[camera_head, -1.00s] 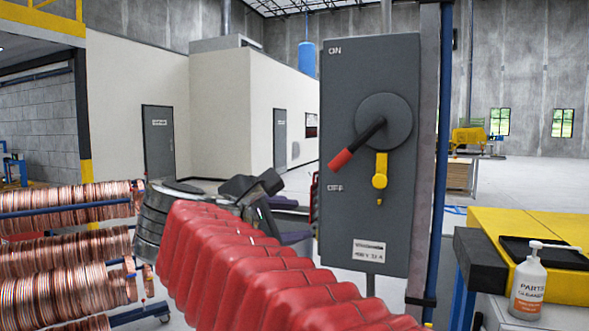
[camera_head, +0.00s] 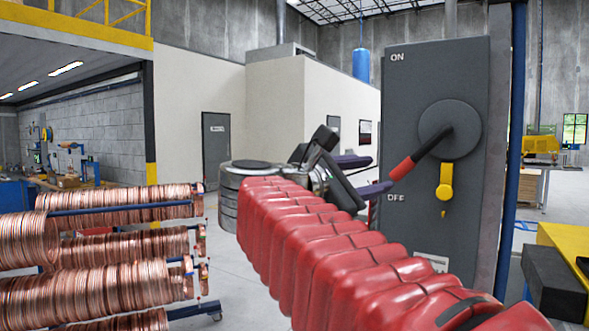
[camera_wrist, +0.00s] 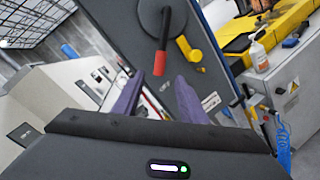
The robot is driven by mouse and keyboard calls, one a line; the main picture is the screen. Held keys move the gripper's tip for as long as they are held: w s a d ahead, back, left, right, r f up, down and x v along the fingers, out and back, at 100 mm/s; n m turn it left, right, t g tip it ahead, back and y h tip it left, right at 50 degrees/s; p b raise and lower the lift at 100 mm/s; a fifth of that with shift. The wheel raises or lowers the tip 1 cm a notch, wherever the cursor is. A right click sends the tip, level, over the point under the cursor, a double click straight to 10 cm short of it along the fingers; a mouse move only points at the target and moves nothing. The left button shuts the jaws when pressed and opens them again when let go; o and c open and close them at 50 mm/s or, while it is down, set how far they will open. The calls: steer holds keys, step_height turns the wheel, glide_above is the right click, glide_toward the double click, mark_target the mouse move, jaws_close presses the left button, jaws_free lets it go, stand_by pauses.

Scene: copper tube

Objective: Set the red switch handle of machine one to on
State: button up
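The grey switch box (camera_head: 410,95) stands at the right of the head view, marked ON at the top and OFF lower down. Its black lever with a red handle (camera_head: 403,169) slants down-left from a round grey hub, its end near the OFF mark. My gripper (camera_head: 381,172) has its purple fingers apart, just left of the red handle and pointing towards it. In the wrist view the red handle (camera_wrist: 160,66) shows in line with the gap between my open fingertips (camera_wrist: 158,78). I cannot tell how deep the handle lies relative to the tips.
A yellow latch (camera_head: 444,185) hangs below the hub, close right of the handle. A blue post (camera_head: 513,130) stands beside the box. Racks of copper coils (camera_head: 110,275) fill the left. In the wrist view a white spray bottle (camera_wrist: 257,52) stands at the right.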

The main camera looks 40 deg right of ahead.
mark_target(400, 170)
steer(key=shift+w+d, duration=0.25)
steer(key=shift+d, duration=1.8)
steer(key=shift+w+d, duration=0.3)
steer(key=shift+d, duration=1.8)
steer(key=shift+w+d, duration=0.25)
steer(key=shift+d, duration=1.8)
jaws_close()
